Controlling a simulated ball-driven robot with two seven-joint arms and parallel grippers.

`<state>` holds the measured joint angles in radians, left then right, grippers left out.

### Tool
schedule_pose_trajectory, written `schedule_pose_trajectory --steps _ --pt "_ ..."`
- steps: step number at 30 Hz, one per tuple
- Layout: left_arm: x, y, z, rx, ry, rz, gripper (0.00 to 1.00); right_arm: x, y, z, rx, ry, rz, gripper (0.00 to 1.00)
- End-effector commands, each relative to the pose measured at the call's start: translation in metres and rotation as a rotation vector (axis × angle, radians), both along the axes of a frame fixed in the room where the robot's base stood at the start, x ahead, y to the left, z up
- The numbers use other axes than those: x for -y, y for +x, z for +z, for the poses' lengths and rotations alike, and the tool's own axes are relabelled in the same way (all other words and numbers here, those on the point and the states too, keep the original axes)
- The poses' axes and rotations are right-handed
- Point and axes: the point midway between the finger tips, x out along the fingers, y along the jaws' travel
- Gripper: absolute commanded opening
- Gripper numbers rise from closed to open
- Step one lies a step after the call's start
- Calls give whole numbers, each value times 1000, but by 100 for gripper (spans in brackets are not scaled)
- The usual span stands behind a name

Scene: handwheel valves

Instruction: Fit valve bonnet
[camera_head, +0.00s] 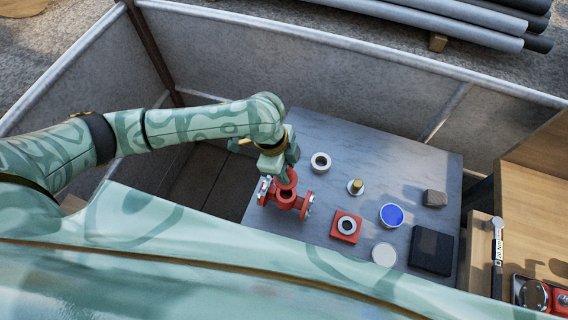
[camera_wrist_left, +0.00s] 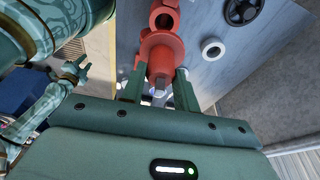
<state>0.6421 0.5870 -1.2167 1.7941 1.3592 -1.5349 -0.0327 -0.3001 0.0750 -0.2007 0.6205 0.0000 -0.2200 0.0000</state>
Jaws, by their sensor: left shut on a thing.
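The red valve body (camera_head: 286,198) stands at the left side of the grey table, with flanges to its sides. My left gripper (camera_head: 287,172) is just above it. It also shows in the left wrist view (camera_wrist_left: 158,95), shut on a red flanged piece (camera_wrist_left: 160,66) that looks like the bonnet. The bonnet is in line with the valve body (camera_wrist_left: 165,16); I cannot tell whether they touch. My right gripper (camera_wrist_left: 80,70) seems to show small at the left of the wrist view, its jaws too small to judge.
On the table (camera_head: 330,130) are a white ring (camera_head: 320,163), a disc with a brass peg (camera_head: 357,187), a red square block with a ring (camera_head: 346,227), a blue-filled dish (camera_head: 391,215), a pale disc (camera_head: 384,255), a dark pad (camera_head: 431,250) and a grey block (camera_head: 435,198).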

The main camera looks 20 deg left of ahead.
Motion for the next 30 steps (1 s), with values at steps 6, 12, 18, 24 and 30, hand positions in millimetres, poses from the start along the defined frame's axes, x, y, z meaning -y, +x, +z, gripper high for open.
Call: schedule_pose_trajectory --steps 6,12,18,24,30 --pt "0 0 1 1 -1 -60 0 6 0 0 -1 -8 2 36" --pt "0 0 1 1 -1 -57 0 8 0 1 0 -10 3 36" --pt "0 0 4 0 -3 -54 0 8 0 13 1 -9 2 36" --pt "0 0 -22 -1 -3 -54 0 5 0 -1 0 -7 1 36" --pt "1 0 -44 0 -3 -55 0 0 -1 -12 -1 1 -1 36"
